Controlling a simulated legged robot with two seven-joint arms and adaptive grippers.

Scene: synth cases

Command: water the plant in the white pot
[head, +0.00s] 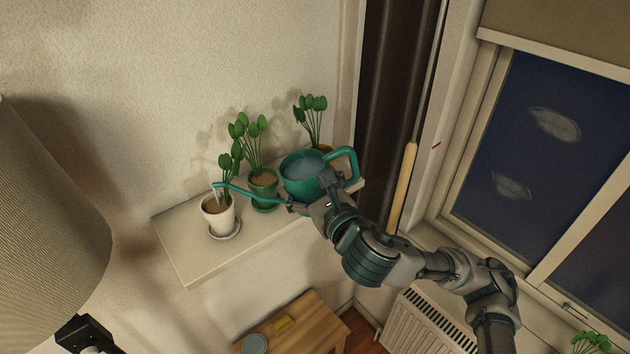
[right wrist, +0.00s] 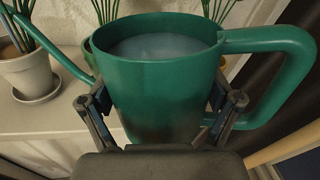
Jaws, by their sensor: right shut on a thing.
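The white pot (head: 218,220) with its leafy plant (head: 228,165) stands on a saucer at the left part of the wall shelf. The green watering can (head: 300,188) holds pale water, seen through its open top. My right gripper (head: 320,202) is shut on the can's body, its fingers on either side in the right wrist view (right wrist: 162,108). The can is held over the shelf, its spout (head: 240,188) reaching left above the white pot. A pale streak of water (head: 217,194) shows between the spout's tip and the soil. My left gripper is not in view.
A plant in a green pot (head: 263,190) stands close behind the spout. Another plant (head: 311,112) in an orange pot stands farther back, partly hidden by the can. A lampshade (head: 45,210) is at left; a wooden table (head: 300,325) and radiator (head: 428,325) are below.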

